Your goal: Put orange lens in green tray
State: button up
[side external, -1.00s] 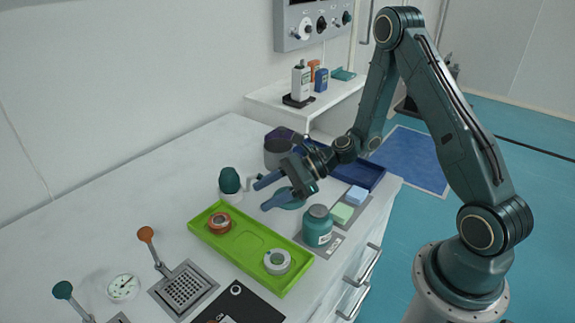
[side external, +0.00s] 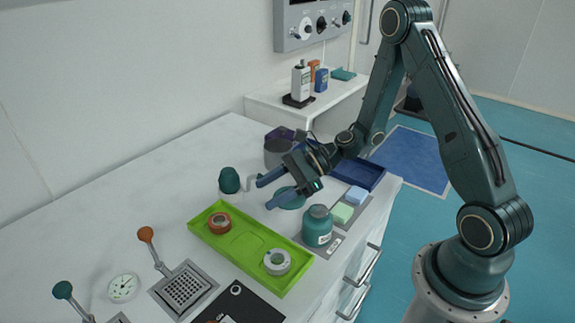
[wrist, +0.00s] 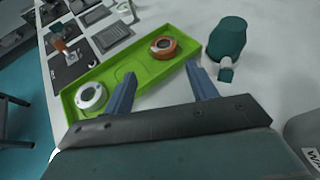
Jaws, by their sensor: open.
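The orange lens (side external: 219,223), an orange ring with a pale centre, lies flat in the green tray (side external: 242,222), at the tray's far-left end. It also shows in the wrist view (wrist: 163,46), beyond my fingertips. A white-and-grey ring (side external: 277,262) lies in the tray's other end. My gripper (side external: 266,193) is open with nothing between its blue fingers. It hangs above the bench behind the tray, apart from the lens. In the wrist view the open fingers (wrist: 160,70) point towards the tray's near edge.
A dark green bulb with a pale nozzle (side external: 229,181) stands on the bench left of my gripper. A teal jar (side external: 317,227) is right of the tray, with pale blocks (side external: 342,212) behind it. A perforated plate (side external: 184,287) lies left of the tray.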

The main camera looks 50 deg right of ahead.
jog(key=shift+s+a+r+n+g, duration=0.2)
jog(key=shift+r+n+g, duration=0.15)
jog(key=shift+n, duration=0.25)
jog(key=s+d+r+n+h, duration=0.2)
jog(key=s+r+n+h, duration=0.3)
jog(key=s+r+n, duration=0.4)
jog(key=s+d+r+n+h, duration=0.3)
jog(key=s+r+n+h, duration=0.3)
jog(key=s+r+n, duration=0.4)
jog(key=shift+s+n+g, duration=0.45)
jog(key=shift+s+n, duration=1.35)
jog(key=shift+s, duration=0.3)
